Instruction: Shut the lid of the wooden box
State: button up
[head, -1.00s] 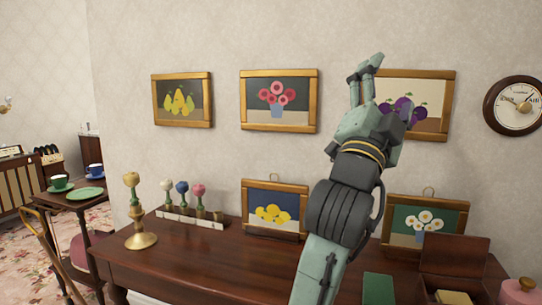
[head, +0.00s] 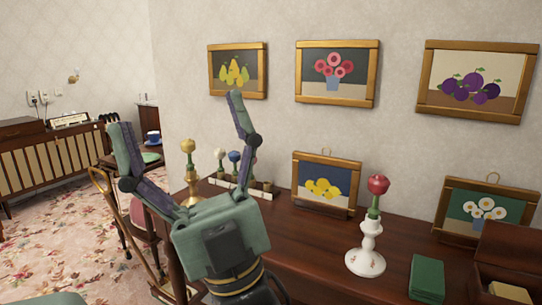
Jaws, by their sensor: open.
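The wooden box is dark brown and sits on the table at the lower right edge of the head view, partly cut off. Its lid (head: 508,250) stands raised at the back, so the box is open. My gripper (head: 178,113) is at the left of the picture, well away from the box. Its two green fingers point up and are spread wide with nothing between them.
A white candlestick (head: 367,250) with a red flower-like top and a green book (head: 427,278) stand left of the box. Framed pictures of lemons (head: 322,187) and daisies (head: 484,212) lean behind. A brass candlestick (head: 191,180) is at the table's far left.

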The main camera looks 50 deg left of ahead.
aim_at(518, 247)
jog(key=i+j, duration=0.1)
jog(key=i, duration=0.8)
